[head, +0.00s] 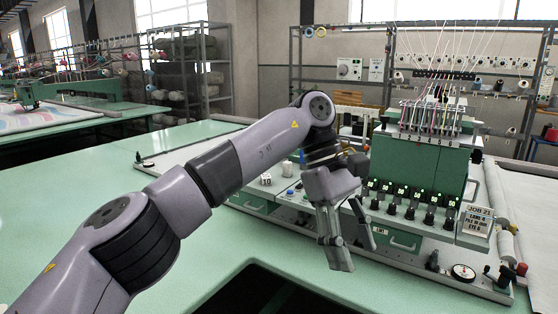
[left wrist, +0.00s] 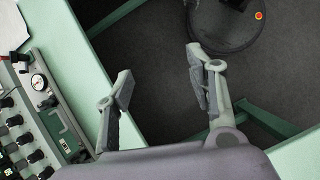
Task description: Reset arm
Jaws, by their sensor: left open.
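My left arm comes in from the lower left of the head view. It reaches across the green table, and its gripper (head: 352,252) hangs with its fingers pointing down in front of the green tufting machine (head: 415,160). The fingers are apart with nothing between them. In the left wrist view, the open gripper (left wrist: 162,75) shows both fingers spread over the dark floor, beside the green table edge. The gripper hides part of the machine's front base. My right arm and gripper are in neither view.
The machine's row of black knobs (head: 412,205), a job card (head: 477,222) and a round dial (head: 463,272) lie right of the gripper. The green tabletop (head: 215,255) is clear, with a dark cutout at its front. Shelves with yarn cones (head: 180,85) stand behind.

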